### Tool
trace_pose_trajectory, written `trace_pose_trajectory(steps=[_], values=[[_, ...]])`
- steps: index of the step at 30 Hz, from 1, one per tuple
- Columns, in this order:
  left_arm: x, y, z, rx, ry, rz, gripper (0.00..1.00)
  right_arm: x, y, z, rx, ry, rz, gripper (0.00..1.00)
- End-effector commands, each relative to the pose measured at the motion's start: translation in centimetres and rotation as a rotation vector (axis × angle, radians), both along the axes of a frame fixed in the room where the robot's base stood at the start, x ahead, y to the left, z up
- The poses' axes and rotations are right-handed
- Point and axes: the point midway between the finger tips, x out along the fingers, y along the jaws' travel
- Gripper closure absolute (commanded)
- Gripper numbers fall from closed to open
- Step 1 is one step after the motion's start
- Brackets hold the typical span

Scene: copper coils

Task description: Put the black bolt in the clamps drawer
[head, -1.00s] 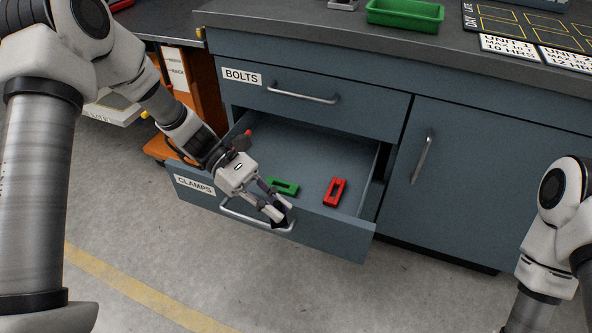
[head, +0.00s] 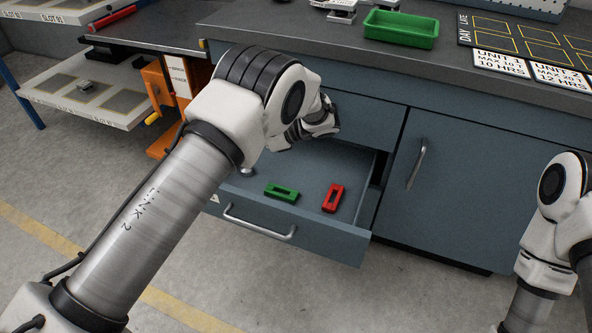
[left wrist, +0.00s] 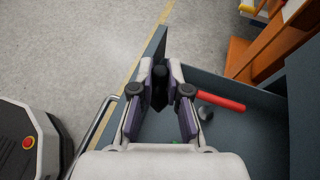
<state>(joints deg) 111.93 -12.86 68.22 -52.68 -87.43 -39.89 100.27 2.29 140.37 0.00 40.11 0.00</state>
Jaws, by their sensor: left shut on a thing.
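The black bolt (left wrist: 160,86) is between the fingertips of my left gripper (left wrist: 160,84) in the left wrist view. The gripper is shut on it, over the open clamps drawer (left wrist: 255,135). In the head view the clamps drawer (head: 325,241) stands pulled out, its label mostly hidden. A green clamp (head: 282,192) and a red clamp (head: 333,197) lie on its floor. My left arm covers the drawer's left part and hides the left fingertips and bolt there. My right gripper is out of view; only part of that arm shows at the right edge.
In the wrist view a red-handled item (left wrist: 220,101) with a grey part lies in the drawer, near the fingers. A closed drawer (head: 365,127) is above, and a green tray (head: 400,30) stands on the worktop (head: 300,35). The drawer floor around the clamps is clear.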

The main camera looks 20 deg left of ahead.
Motion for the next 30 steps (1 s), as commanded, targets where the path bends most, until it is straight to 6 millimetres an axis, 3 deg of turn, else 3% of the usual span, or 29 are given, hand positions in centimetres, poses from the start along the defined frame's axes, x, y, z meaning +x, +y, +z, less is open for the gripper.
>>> trace_pose_trajectory(steps=[2,5,9,15,18,23,30], values=[[1.9,-1.9,1.0,0.001,-0.001,-0.115,1.00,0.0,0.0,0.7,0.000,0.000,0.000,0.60],[3.7,-4.5,0.0,0.000,0.003,-0.236,1.00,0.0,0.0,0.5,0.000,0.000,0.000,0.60],[4.4,-6.8,-4.6,-0.003,0.005,-0.308,1.00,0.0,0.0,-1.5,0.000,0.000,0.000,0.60],[4.2,-7.8,-11.1,-0.003,0.002,-0.328,1.00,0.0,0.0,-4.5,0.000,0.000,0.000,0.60],[4.1,-7.9,-13.2,-0.003,0.001,-0.329,1.00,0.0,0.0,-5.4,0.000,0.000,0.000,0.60],[4.0,-6.2,-14.1,-0.001,0.001,-0.327,1.00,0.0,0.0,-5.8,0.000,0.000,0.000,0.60],[3.4,1.3,-15.0,-0.002,0.000,-0.325,1.00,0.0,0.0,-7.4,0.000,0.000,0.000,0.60]])
